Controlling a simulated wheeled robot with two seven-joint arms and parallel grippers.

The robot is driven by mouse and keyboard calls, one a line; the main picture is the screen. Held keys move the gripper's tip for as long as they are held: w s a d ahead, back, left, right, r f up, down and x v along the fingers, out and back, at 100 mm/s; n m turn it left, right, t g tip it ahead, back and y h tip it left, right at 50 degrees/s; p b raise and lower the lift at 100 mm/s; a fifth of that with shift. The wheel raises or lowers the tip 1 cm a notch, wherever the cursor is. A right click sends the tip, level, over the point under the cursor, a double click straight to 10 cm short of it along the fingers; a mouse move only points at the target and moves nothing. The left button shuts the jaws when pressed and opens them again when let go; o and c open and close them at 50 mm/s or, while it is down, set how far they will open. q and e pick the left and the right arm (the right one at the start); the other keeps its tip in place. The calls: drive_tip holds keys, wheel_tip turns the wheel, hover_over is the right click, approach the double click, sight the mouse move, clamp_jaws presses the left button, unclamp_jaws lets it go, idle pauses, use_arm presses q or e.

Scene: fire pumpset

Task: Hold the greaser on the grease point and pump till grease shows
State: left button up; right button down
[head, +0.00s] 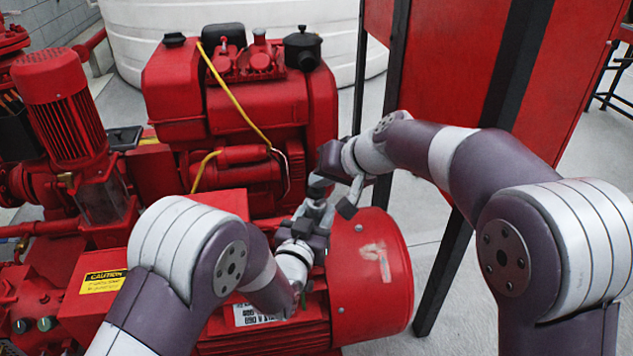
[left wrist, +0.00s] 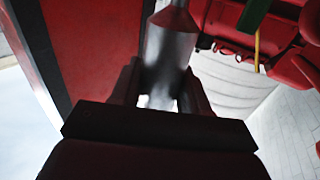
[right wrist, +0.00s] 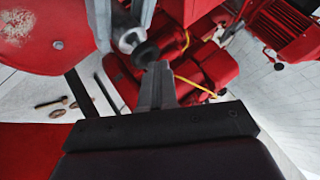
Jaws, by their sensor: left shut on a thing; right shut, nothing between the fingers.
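My left gripper (head: 310,225) is shut on the greaser (head: 316,190), a grey metal cylinder held above the red motor (head: 370,275). In the left wrist view the greaser (left wrist: 170,45) stands between the fingers (left wrist: 160,85). My right gripper (head: 348,198) is shut and empty, close beside the greaser's upper part. In the right wrist view its closed fingers (right wrist: 157,85) are near the greaser's dark round end (right wrist: 145,53); whether they touch is unclear. I cannot make out the grease point or any grease.
A red engine (head: 240,110) with a yellow cable stands behind the motor. A red upright pump unit (head: 70,115) is at left. A red panel (head: 470,70) on black posts stands at right. Small tools (right wrist: 55,108) lie on the floor in the right wrist view.

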sight(321, 191)
drive_tip(key=shift+f, duration=0.5)
drive_tip(key=shift+r, duration=0.1)
idle(0.3)
drive_tip(key=shift+r, duration=1.8)
drive_tip(key=shift+r, duration=2.5)
use_arm(q)
drive_tip(key=o, duration=1.2)
drive_tip(key=shift+o, duration=0.2)
